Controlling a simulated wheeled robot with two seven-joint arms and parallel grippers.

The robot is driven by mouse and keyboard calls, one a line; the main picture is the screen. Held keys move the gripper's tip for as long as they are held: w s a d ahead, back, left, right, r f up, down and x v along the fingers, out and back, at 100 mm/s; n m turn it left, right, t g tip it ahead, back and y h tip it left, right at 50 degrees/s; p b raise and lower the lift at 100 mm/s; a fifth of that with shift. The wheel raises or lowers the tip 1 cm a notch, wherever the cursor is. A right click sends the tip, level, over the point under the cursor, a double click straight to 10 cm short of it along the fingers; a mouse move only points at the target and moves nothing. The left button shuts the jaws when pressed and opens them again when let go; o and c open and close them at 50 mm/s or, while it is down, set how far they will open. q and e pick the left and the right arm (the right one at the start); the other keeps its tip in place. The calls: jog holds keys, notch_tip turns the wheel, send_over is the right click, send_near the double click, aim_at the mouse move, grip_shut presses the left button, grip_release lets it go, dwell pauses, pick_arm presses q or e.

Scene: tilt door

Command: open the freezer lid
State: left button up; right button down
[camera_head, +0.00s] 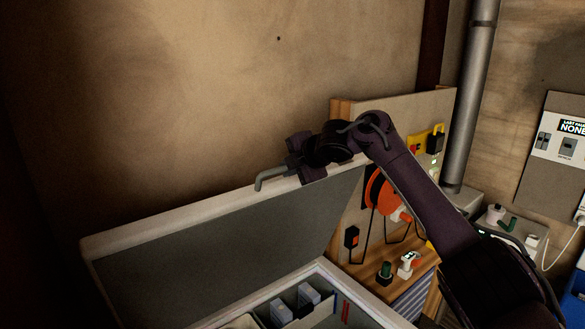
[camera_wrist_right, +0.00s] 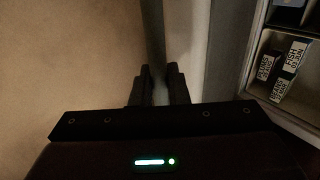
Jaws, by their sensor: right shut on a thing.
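The freezer lid (camera_head: 215,250) is tilted up, its dark grey inner side facing me, and the freezer body (camera_head: 355,300) is open below it. A grey bar handle (camera_head: 272,180) stands at the lid's front edge. My right gripper (camera_head: 296,166) is shut on the handle; the handle's bent end sticks out to its left. In the right wrist view the two dark fingers (camera_wrist_right: 158,85) close around the grey handle bar (camera_wrist_right: 154,40). My left gripper is not in view.
Boxes (camera_head: 308,294) lie inside the freezer, and the wrist view shows labelled boxes (camera_wrist_right: 290,70). A wooden workbench (camera_head: 385,265) with an orange cable reel (camera_head: 373,190) stands right of the lid. A plain wall (camera_head: 190,90) rises behind; a vertical pipe (camera_head: 470,95) stands at right.

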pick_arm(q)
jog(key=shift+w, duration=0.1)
pick_arm(e)
jog(key=shift+f, duration=0.2)
jog(key=c, duration=1.5)
grip_release()
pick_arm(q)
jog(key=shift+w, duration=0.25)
pick_arm(e)
jog(key=shift+w+a, duration=0.1)
jog(key=shift+w, duration=0.05)
